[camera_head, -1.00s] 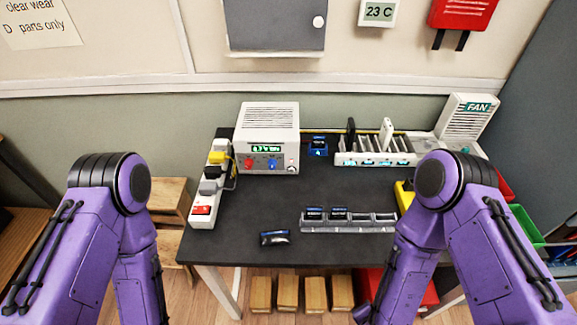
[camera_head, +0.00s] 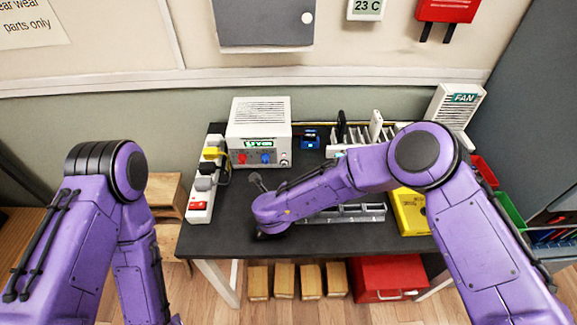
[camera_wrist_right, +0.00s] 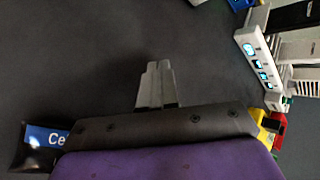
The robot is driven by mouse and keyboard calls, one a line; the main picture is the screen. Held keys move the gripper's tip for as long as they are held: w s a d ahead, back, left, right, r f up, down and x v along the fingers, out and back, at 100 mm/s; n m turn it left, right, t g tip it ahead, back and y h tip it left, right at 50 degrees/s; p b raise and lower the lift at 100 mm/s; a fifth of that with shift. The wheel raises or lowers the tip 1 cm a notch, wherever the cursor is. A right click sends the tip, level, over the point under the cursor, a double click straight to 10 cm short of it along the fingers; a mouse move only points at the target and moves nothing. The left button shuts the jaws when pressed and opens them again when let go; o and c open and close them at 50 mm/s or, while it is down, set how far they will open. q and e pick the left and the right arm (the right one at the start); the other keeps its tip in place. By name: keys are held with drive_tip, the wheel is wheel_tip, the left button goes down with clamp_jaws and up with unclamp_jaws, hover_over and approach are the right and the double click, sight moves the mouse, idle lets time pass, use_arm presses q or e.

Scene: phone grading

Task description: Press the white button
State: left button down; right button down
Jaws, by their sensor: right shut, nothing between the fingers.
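A light-coloured round control (camera_head: 284,163) sits at the lower right of the white power supply's front (camera_head: 259,132); it is too small to tell whether it is a button or a knob. The front also has a red and a blue terminal and a lit green display. My right arm reaches left over the dark table. Its gripper (camera_head: 256,181) shows small beyond the wrist, in front of the power supply and apart from it. In the right wrist view the grey fingers (camera_wrist_right: 157,85) are together and empty over the bare tabletop. My left gripper is out of view.
A power strip (camera_head: 202,195) with plugs and a red switch lies left. A grey slotted tray (camera_head: 350,214) is partly behind my right arm. A yellow box (camera_head: 411,212) and fan unit (camera_head: 458,108) stand right. A dark labelled pouch (camera_wrist_right: 38,140) lies near my right wrist.

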sight(284, 163)
drive_tip(key=shift+s+a+r, duration=0.1)
drive_tip(key=w+b, duration=0.1)
drive_tip(key=w, duration=0.1)
drive_tip(key=w+b, duration=0.1)
drive_tip(key=w, duration=0.2)
drive_tip(key=w+b, duration=0.1)
drive_tip(key=w, duration=0.1)
drive_tip(key=shift+w+f, duration=0.25)
drive_tip(key=shift+w, duration=0.15)
drive_tip(key=shift+w+r, duration=0.2)
drive_tip(key=shift+w, duration=0.35)
drive_tip(key=shift+w+b, duration=0.1)
drive_tip(key=shift+b, duration=0.25)
idle(1.0)
drive_tip(key=shift+w, duration=0.3)
